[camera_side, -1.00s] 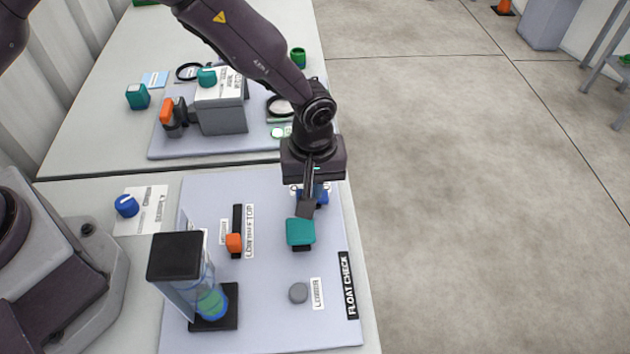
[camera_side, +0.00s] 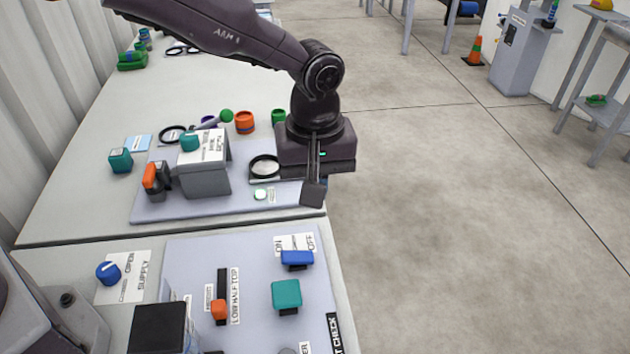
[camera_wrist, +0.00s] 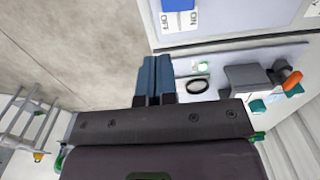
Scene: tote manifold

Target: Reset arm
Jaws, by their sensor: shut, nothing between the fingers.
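My gripper (camera_side: 313,194) is shut and empty. In the side view it hangs fingers down in the air by the right edge of the far panel, apart from the controls. In the wrist view its two fingers (camera_wrist: 154,78) lie together with nothing between them. The near panel (camera_side: 190,258) carries a blue switch (camera_side: 297,258) beside an ON/OFF label, a teal knob (camera_side: 286,293) and an orange slider handle (camera_side: 219,309). The blue switch also shows in the wrist view (camera_wrist: 181,5). The near panel's front part is cut off by the frame's bottom edge.
The far panel (camera_side: 220,211) holds a grey box (camera_side: 206,175), an orange-handled lever (camera_side: 152,178) and a black ring (camera_side: 265,167). A blue knob (camera_side: 108,272) sits left of the near panel. Open floor (camera_side: 430,200) lies right of the tables.

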